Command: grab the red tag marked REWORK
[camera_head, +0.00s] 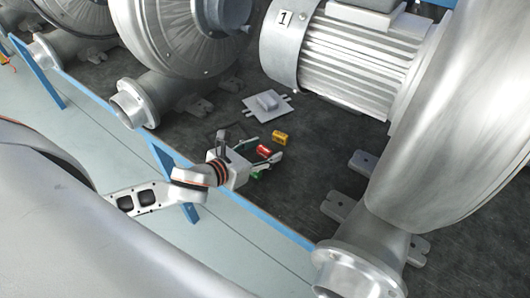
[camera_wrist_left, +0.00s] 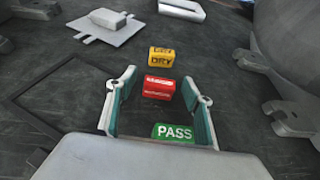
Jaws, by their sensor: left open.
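The red tag (camera_head: 264,151) is a small block on the dark bench top. It also shows in the left wrist view (camera_wrist_left: 158,88), with white marks on it too blurred to read. My left gripper (camera_head: 260,148) is open, and in the wrist view its two fingers (camera_wrist_left: 158,76) stand on either side of the red tag, with gaps visible. I cannot tell how high the fingertips are above the bench. My right gripper is not in view.
A yellow tag marked DRY (camera_wrist_left: 161,56) lies just beyond the red one. A green tag marked PASS (camera_wrist_left: 173,132) lies nearer my gripper's palm. A grey plate (camera_head: 269,106) lies farther back. Large metal blowers (camera_head: 375,75) surround the spot; a blue rail (camera_head: 250,213) runs along the bench edge.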

